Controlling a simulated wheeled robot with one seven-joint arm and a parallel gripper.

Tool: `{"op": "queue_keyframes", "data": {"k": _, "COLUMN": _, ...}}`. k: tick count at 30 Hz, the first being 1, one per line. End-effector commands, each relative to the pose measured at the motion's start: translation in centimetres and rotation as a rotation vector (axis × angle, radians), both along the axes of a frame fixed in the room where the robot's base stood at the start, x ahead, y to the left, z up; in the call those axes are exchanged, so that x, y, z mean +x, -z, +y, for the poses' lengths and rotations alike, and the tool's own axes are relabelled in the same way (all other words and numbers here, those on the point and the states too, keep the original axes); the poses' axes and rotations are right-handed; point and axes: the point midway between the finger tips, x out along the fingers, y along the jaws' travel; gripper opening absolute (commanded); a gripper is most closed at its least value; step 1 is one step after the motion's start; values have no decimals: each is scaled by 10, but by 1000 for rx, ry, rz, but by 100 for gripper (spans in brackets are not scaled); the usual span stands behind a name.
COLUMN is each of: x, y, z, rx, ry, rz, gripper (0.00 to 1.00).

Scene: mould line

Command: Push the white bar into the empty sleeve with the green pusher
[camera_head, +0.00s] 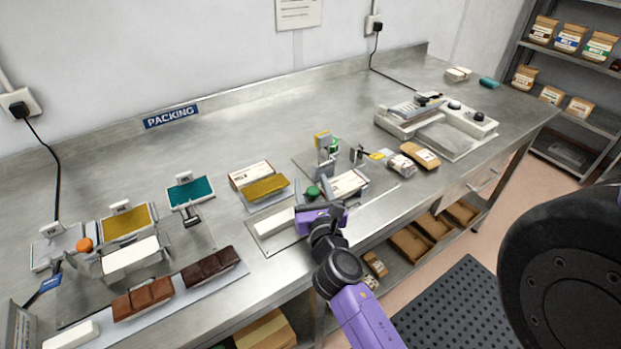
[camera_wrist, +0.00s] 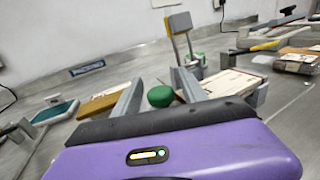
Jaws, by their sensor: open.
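A white bar (camera_head: 273,222) lies on a thin plate just left of my gripper in the head view. The green pusher's round knob (camera_head: 313,192) stands between that bar and a white printed sleeve (camera_head: 348,183) to the right. My gripper (camera_head: 318,207) is open and low over the bench at the knob. In the wrist view, the green knob (camera_wrist: 160,96) shows between the two spread fingers, with no visible grip on it. The sleeve (camera_wrist: 232,82) is beyond the right finger. The pusher's lower part and the sleeve's opening are hidden.
A stand with a yellow top (camera_head: 323,140) is behind the sleeve. Wrapped packs (camera_head: 401,165) and a sealing machine (camera_head: 440,125) are to the right. Brown bars (camera_head: 210,267) lie left.

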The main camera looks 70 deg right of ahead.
Motion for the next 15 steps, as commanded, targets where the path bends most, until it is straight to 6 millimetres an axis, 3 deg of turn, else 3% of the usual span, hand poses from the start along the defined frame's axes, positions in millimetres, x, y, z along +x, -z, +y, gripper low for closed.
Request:
{"op": "queue_keyframes", "data": {"k": 13, "x": 7, "y": 0, "z": -10, "rx": -1, "ry": -1, "rz": -1, "gripper": 50}}
{"op": "queue_keyframes", "data": {"k": 15, "x": 7, "y": 0, "z": -10, "rx": -1, "ry": -1, "rz": -1, "gripper": 36}}
